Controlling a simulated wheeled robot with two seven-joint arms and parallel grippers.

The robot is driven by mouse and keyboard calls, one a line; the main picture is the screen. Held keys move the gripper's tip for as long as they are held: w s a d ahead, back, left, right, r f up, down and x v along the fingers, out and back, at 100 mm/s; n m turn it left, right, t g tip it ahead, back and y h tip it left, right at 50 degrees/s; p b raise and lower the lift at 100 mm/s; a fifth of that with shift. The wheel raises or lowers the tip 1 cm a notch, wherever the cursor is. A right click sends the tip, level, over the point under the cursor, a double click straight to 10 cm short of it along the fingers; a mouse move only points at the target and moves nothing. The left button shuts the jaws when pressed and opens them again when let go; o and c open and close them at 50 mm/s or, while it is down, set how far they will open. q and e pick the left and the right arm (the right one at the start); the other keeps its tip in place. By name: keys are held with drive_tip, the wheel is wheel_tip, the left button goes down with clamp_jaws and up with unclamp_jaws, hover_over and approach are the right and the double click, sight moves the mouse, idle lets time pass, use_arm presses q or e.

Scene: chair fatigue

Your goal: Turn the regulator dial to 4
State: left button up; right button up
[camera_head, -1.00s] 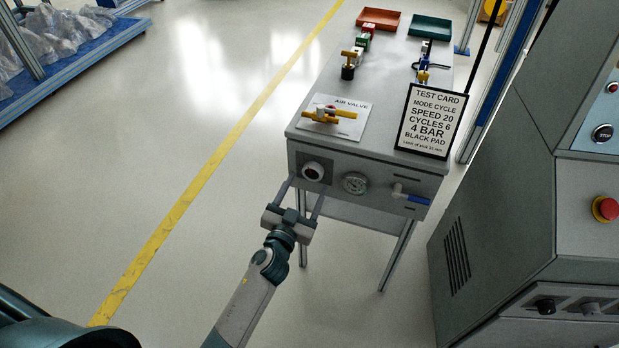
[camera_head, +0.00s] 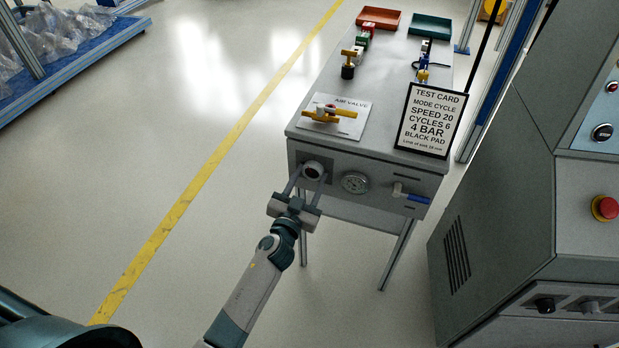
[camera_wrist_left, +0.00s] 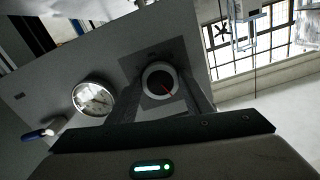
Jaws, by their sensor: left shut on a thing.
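My right gripper is not in view.
A test card (camera_head: 431,120) on the bench top reads "4 BAR". An air valve with a yellow handle (camera_head: 330,112) lies above the dial. A blue-handled lever (camera_head: 411,195) sticks out right of the gauge. A grey machine (camera_head: 510,230) stands at the right.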

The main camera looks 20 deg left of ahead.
use_arm(q)
drive_tip(key=shift+o, duration=0.2)
drive_tip(key=shift+m, duration=1.6)
drive_tip(key=m, duration=0.3)
drive_tip(key=shift+m, duration=0.3)
drive_tip(key=m, duration=0.6)
drive_tip(key=shift+m, duration=0.3)
drive_tip(key=o, duration=1)
drive_tip(key=shift+o, duration=0.2)
